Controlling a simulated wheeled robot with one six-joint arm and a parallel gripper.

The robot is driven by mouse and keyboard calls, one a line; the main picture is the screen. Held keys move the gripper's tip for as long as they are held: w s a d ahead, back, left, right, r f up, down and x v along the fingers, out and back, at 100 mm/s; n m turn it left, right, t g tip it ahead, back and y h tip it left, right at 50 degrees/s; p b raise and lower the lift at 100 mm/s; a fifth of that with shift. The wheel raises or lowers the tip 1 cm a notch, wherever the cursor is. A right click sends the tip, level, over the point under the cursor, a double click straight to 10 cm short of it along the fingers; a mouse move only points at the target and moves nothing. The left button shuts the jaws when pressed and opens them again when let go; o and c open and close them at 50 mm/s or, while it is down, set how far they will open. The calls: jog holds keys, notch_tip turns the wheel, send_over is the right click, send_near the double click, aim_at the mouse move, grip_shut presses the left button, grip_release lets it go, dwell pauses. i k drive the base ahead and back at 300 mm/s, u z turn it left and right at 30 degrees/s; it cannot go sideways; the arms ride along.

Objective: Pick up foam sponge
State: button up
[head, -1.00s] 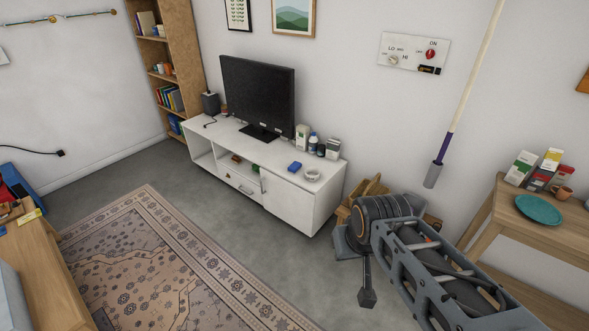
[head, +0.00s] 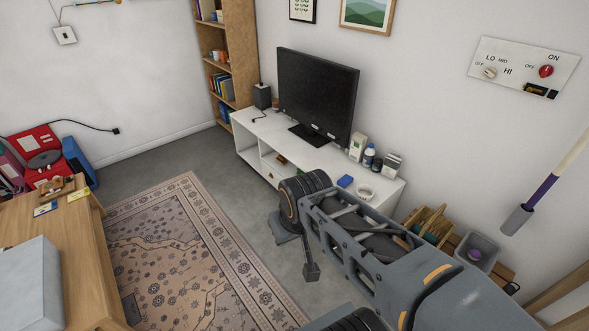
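A small blue block (head: 345,181) lies on top of the white TV cabinet (head: 240,139), near its right front edge. It may be the foam sponge, but it is too small to be sure. My arm stretches across the right foreground. A dark, finger-like part that may belong to my gripper (head: 310,271) hangs below the arm's front joint, over the floor in front of the cabinet. I cannot make out two fingertips or anything held. My arm hides the cabinet's right front.
A white bowl (head: 364,193), bottles and boxes (head: 391,163) stand near the blue block, with a TV (head: 318,93) behind. A wooden crate (head: 430,226) and grey bin (head: 478,251) are at right. A wooden table (head: 55,242) stands left; rug (head: 170,255) and open floor lie between.

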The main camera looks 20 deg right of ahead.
aim_at(344, 182)
jog(key=u, duration=0.25)
jog(key=i, duration=1.85)
jog(key=z, duration=0.55)
jog(key=i, duration=0.85)
jog(key=z, duration=1.55)
jog(key=i, duration=0.6)
jog(key=z, duration=0.55)
